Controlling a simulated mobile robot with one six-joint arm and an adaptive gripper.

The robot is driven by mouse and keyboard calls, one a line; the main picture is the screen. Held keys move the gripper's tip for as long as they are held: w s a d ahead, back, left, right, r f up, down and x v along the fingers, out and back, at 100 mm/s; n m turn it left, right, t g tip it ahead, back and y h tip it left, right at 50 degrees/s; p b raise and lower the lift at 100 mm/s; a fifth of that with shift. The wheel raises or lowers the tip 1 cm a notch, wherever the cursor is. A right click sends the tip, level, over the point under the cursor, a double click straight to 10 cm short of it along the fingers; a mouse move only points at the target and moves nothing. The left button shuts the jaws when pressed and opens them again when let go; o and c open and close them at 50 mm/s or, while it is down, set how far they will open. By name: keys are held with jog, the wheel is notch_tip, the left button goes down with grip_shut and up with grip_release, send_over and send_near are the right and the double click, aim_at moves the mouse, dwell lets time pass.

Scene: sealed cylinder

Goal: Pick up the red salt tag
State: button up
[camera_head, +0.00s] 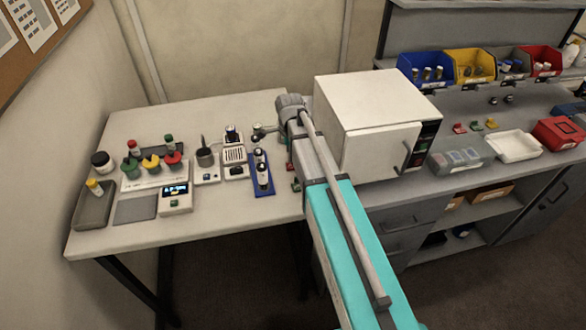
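A small red piece (459,128) lies on the grey counter at the right, left of a green and a yellow piece of like size; it looks like the red salt tag, but any marking is too small to read. Another small red bit (295,187) shows at the right edge of the white table, partly covered by my arm. My arm reaches from the bottom right up to a grey joint beside the white oven-like box.
The white box (372,112) with a door handle stands between my arm and the small coloured pieces. A clear divided case (457,161), white tray (514,146) and red box (558,133) sit around them. Bottles and instruments crowd the white table (225,235), whose front is clear.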

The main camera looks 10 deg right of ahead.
jog(key=shift+f+b, duration=0.7)
jog(key=shift+f, duration=0.3)
grip_shut()
